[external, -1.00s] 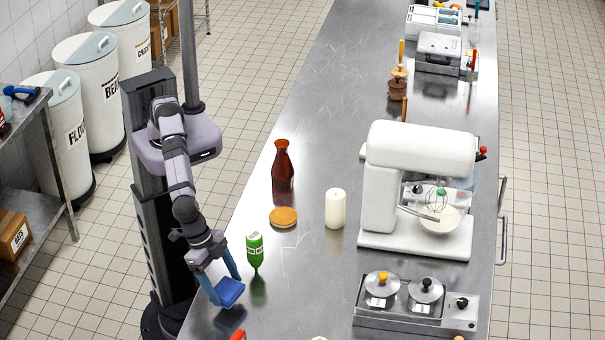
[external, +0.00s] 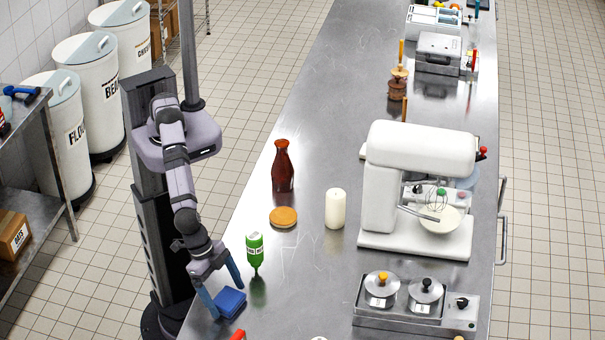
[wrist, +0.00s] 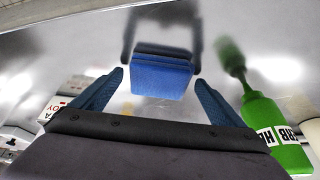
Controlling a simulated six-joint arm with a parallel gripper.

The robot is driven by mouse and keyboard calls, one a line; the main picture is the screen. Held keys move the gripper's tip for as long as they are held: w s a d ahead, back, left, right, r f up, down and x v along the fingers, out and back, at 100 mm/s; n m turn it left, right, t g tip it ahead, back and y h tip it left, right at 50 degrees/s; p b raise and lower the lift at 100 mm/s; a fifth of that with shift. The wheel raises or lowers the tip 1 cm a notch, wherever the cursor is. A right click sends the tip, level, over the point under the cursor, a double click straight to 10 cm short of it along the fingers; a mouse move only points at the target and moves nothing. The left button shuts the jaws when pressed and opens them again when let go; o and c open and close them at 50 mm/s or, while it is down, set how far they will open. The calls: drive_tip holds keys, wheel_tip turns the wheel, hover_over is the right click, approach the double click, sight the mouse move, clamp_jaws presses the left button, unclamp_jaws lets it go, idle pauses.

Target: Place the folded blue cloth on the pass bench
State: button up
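The folded blue cloth (external: 231,302) lies flat on the near left part of the steel pass bench (external: 300,300). It also shows in the wrist view (wrist: 162,78), in the gap between my fingers and a little beyond their tips. My gripper (external: 227,300) is open, with one blue finger on each side of the cloth. In the wrist view both fingers of my gripper (wrist: 160,76) stand clear of the cloth's sides, with bench surface showing in the gaps.
A green bottle (external: 255,252) stands close to the right finger; it fills the right of the wrist view (wrist: 275,130). A brown bottle (external: 282,168), a round tan disc (external: 283,217), a white cylinder (external: 335,208) and a white mixer (external: 415,160) stand farther along the bench.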

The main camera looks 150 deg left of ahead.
drive_tip(key=shift+r, duration=0.1)
drive_tip(key=shift+r, duration=0.15)
drive_tip(key=b+v, duration=0.3)
drive_tip(key=v, duration=0.8)
drive_tip(key=shift+r, duration=0.4)
drive_tip(key=shift+s, duration=0.2)
drive_tip(key=s+a+f+m+g, duration=0.1)
drive_tip(key=s+a, duration=0.3)
drive_tip(key=s, duration=0.7)
drive_tip(key=s+a+f+m+g+h, duration=0.1)
drive_tip(key=s+a+f+m, duration=0.2)
drive_tip(key=s, duration=0.9)
drive_tip(key=s+a+f+m+g+h, duration=0.1)
drive_tip(key=s+a, duration=0.5)
drive_tip(key=s, duration=0.6)
wheel_tip(320, 180, down, 2)
drive_tip(key=shift+f+m+g, duration=0.1)
drive_tip(key=shift+m+g, duration=0.4)
